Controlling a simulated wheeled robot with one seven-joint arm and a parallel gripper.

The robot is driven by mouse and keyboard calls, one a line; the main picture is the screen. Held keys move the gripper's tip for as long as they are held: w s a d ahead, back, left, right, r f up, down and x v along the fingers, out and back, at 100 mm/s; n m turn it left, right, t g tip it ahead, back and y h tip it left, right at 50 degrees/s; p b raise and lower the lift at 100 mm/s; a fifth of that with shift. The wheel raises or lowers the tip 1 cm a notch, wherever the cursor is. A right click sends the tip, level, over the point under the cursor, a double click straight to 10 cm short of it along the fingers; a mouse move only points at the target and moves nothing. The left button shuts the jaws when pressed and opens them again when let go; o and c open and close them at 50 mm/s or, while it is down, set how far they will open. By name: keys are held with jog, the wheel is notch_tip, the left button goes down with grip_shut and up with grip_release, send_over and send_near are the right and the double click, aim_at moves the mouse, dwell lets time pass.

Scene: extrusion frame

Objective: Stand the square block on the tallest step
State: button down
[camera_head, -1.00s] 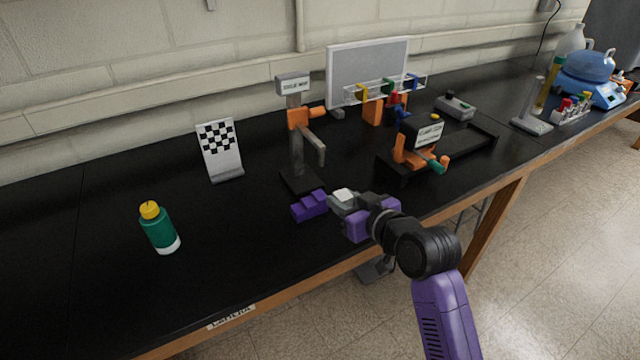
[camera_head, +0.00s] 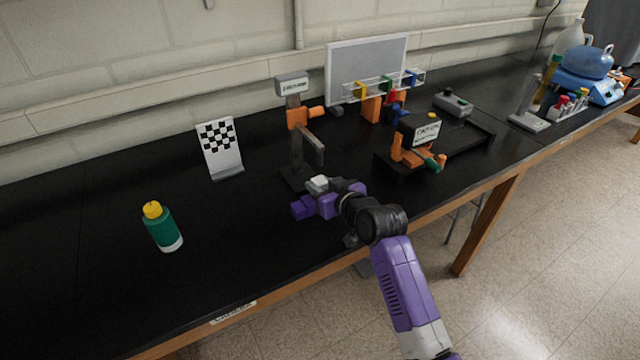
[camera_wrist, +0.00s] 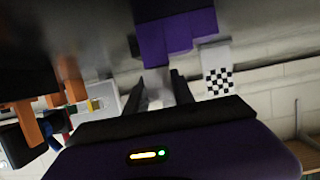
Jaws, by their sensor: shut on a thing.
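My gripper (camera_head: 328,190) is shut on a small pale block, the square block (camera_head: 318,183), at the tip of the purple arm. In the wrist view the pale block (camera_wrist: 155,88) shows blurred between the two dark fingers. The purple stepped block (camera_head: 302,208) stands on the black bench, beside and partly behind my gripper. Its steps (camera_wrist: 178,35) fill the upper middle of the wrist view, just beyond the fingertips. I cannot tell whether the held block touches a step. My gripper hides part of the steps in the head view.
A grey post stand with an orange clamp (camera_head: 298,120) rises just behind the steps. A dark tray with an orange holder (camera_head: 408,155) is to the right. A checkered board (camera_head: 220,148) and a green bottle (camera_head: 163,228) stand left. The bench front left is clear.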

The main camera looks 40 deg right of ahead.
jog(key=shift+f, duration=0.2)
jog(key=c, duration=1.1)
grip_release()
jog(key=shift+r, duration=0.1)
